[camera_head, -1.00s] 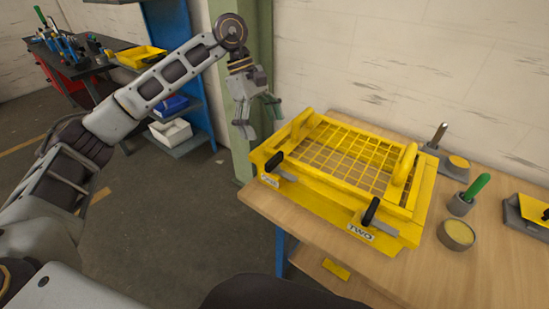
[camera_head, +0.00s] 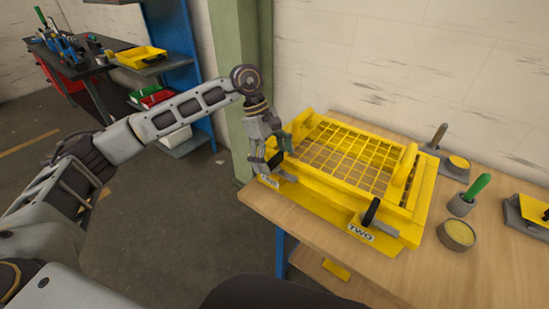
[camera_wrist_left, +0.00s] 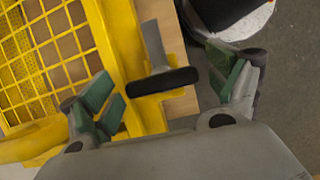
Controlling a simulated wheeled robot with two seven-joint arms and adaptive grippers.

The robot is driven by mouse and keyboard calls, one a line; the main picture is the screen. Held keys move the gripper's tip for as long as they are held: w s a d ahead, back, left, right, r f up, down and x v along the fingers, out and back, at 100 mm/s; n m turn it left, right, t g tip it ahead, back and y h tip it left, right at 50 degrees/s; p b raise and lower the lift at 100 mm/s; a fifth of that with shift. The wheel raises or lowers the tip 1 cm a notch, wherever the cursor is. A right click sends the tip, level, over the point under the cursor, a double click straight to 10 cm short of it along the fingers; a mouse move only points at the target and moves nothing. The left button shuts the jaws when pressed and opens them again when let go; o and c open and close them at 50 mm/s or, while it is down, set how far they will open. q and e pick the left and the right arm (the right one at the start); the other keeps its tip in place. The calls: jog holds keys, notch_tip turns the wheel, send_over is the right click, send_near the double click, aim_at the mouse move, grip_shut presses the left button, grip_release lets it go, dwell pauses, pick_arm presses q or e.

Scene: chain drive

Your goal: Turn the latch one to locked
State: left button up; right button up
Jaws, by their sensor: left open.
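Latch one, with a black handle (camera_head: 275,160) and a grey bar (camera_head: 287,178), sits at the near left corner of the yellow guard frame (camera_head: 310,195). My left gripper (camera_head: 268,157) is open at this handle and partly hides it. In the left wrist view the black handle (camera_wrist_left: 162,82) lies between the spread green-padded fingers (camera_wrist_left: 168,90), with space visible on both sides. Its grey bar (camera_wrist_left: 154,45) points away from the gripper. Whether the fingers touch the handle cannot be told. Latch two (camera_head: 370,212), near the TWO label (camera_head: 360,232), stands at the near right. My right gripper is not in view.
The yellow guard has a mesh top and a raised yellow handle (camera_head: 403,165). It sits on a wooden table (camera_head: 400,280). A green-handled tool (camera_head: 478,187) and a round yellow-filled tin (camera_head: 457,234) stand to the right. A green post (camera_head: 238,80) stands behind my left arm.

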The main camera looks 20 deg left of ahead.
pick_arm(q)
jog(key=c, duration=1)
